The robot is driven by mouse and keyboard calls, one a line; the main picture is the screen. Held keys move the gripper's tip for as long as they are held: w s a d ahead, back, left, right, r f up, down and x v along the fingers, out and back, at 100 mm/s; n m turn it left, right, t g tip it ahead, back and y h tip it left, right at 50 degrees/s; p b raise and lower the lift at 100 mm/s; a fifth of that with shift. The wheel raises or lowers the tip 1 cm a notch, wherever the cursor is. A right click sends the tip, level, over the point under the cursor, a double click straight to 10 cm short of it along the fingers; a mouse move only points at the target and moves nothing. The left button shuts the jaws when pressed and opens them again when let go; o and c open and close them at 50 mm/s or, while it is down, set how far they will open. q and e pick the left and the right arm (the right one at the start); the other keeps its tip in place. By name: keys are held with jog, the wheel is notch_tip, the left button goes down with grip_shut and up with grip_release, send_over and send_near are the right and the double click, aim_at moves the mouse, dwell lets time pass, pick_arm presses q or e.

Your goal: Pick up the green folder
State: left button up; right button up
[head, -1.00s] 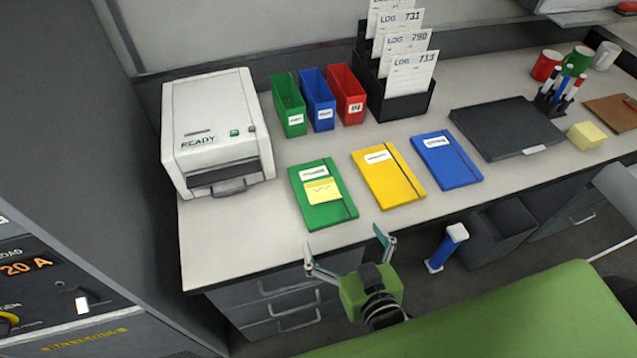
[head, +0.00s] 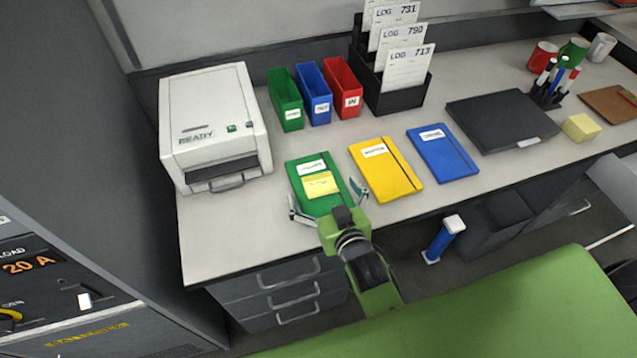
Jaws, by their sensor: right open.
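The green folder (head: 309,170) lies flat on the light desk, left of a yellow folder. It has a white label and a yellow sticky note (head: 321,184) on its cover. My right gripper (head: 325,200) is open at the folder's near end, with one finger by its left edge and the other by its right edge. The gripper's body hides the folder's near edge. I cannot tell whether the fingers touch it. My left gripper is not in view.
The yellow folder (head: 383,175) lies close on the right, then a blue folder (head: 443,160). A printer (head: 212,125) stands left. Green, blue and red file boxes (head: 316,95) stand behind. The desk (head: 225,235) is bare at its front left.

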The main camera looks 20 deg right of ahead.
jog(key=shift+x, duration=0.8)
jog(key=shift+f, duration=0.1)
jog(key=c, duration=1.2)
jog(key=shift+c, duration=0.2)
